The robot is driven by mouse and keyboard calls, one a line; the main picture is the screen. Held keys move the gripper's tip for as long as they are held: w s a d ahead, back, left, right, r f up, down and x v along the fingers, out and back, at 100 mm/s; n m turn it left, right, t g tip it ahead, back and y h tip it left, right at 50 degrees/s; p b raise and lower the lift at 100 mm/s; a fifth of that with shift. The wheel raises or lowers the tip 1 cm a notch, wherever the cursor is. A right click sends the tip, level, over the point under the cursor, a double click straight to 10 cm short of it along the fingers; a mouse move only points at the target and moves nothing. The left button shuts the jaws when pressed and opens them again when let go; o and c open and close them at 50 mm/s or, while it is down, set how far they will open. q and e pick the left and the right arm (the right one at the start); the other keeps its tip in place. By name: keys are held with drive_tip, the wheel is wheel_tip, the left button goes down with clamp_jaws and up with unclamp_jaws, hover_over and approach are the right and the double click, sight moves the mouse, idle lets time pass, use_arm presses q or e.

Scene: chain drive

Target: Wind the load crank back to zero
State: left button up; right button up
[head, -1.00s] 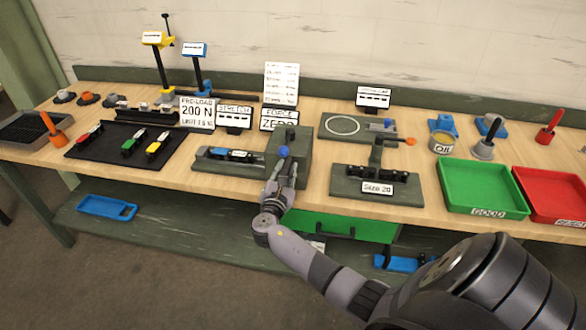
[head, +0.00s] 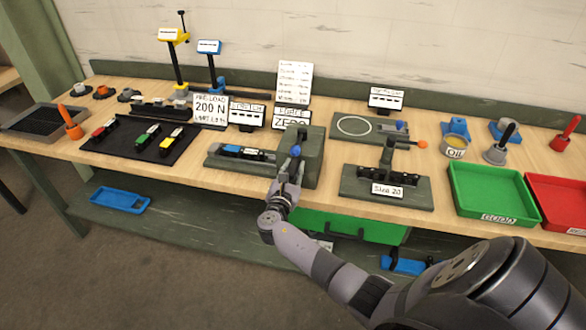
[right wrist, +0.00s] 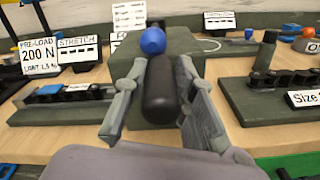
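The load crank stands at the front of a green block (head: 313,150) on the stretch stand. Its blue knob (head: 295,151) shows just above my right gripper (head: 287,187) in the head view. In the right wrist view, the crank's black handle (right wrist: 161,92) lies between the two fingers of my right gripper (right wrist: 161,75), which close in on both its sides. The blue knob (right wrist: 152,40) is just beyond it. A sign behind the block (head: 290,119) seems to read FORCE ZERO, partly hidden. My left gripper is not in view.
A chain piece with a blue part (head: 240,151) lies on the stand left of the block. The Size 20 fixture (head: 388,187) stands to the right, then a green tray (head: 490,190) and a red tray (head: 560,200). Signs stand behind.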

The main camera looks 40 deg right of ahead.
drive_tip(key=o, duration=0.4)
drive_tip(key=v, duration=1.2)
idle(0.3)
drive_tip(key=s+a+f+m+g+y+b, duration=0.1)
drive_tip(key=s+a+f+m+g+y, duration=0.3)
drive_tip(key=f, duration=0.8)
drive_tip(key=s+d+f+y+b, duration=0.1)
drive_tip(key=s+f+y, duration=0.1)
drive_tip(key=s+f, duration=0.8)
drive_tip(key=s+a+f+m+g+y+b, duration=0.1)
drive_tip(key=s+a+f+m+g+y, duration=0.15)
drive_tip(key=f, duration=1.25)
drive_tip(key=s+a+f+m+g+y+b, duration=0.1)
drive_tip(key=s+f+m, duration=0.5)
drive_tip(key=s, duration=0.8)
drive_tip(key=s+a+f+m+g+y+b, duration=0.1)
drive_tip(key=s+a+f+m+y, duration=0.3)
drive_tip(key=s, duration=1.1)
wheel_tip(320, 180, down, 6)
drive_tip(key=a+m+g, duration=0.1)
drive_tip(key=m, duration=0.2)
drive_tip(key=shift+a+f+y+b, duration=0.15)
drive_tip(key=shift+a+y+b, duration=0.1)
drive_tip(key=shift+y+b, duration=0.1)
